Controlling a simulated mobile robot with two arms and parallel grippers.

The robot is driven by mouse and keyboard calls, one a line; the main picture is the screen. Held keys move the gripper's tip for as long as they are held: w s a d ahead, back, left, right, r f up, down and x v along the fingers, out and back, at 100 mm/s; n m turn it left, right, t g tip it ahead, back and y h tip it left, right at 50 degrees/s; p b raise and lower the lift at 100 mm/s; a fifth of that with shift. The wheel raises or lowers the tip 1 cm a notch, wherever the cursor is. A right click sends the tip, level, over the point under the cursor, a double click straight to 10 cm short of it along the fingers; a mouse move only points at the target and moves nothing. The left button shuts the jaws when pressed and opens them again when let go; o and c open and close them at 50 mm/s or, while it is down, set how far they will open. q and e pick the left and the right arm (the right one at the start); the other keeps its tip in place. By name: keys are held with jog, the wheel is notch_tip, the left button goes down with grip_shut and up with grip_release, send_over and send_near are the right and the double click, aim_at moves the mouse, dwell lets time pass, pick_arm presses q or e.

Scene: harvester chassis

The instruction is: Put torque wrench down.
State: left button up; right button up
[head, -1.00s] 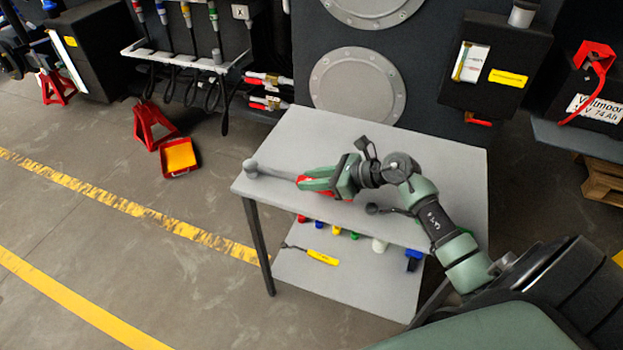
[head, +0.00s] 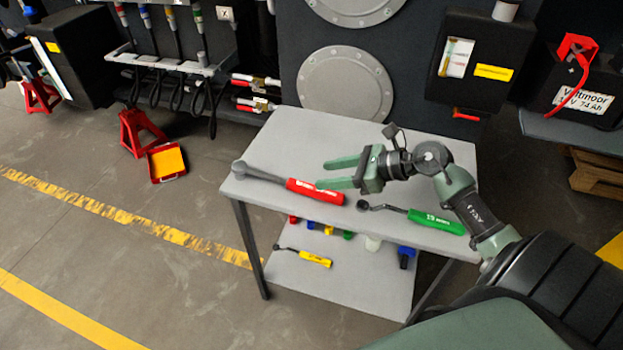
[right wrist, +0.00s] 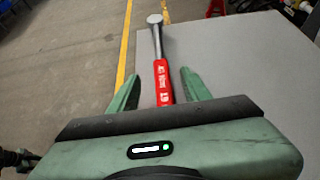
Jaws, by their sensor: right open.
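The torque wrench with a red handle (head: 315,191) and grey shaft lies on the grey table top, its round head near the left edge. It also shows in the right wrist view (right wrist: 162,80), lying between and beyond the fingertips. A second wrench with a green handle (head: 436,221) lies on the table to the right, in front of my right arm. My left gripper is not in view.
The grey table (head: 300,135) has bare room at the back. Its lower shelf (head: 330,283) holds a yellow-handled tool (head: 315,259) and several small coloured items. A red tray (head: 166,163) and red stands are on the floor at left. The dark machine stands behind the table.

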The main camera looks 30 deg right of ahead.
jog(key=shift+v, duration=1.75)
jog(key=shift+r, duration=0.1)
jog(key=shift+a, duration=0.1)
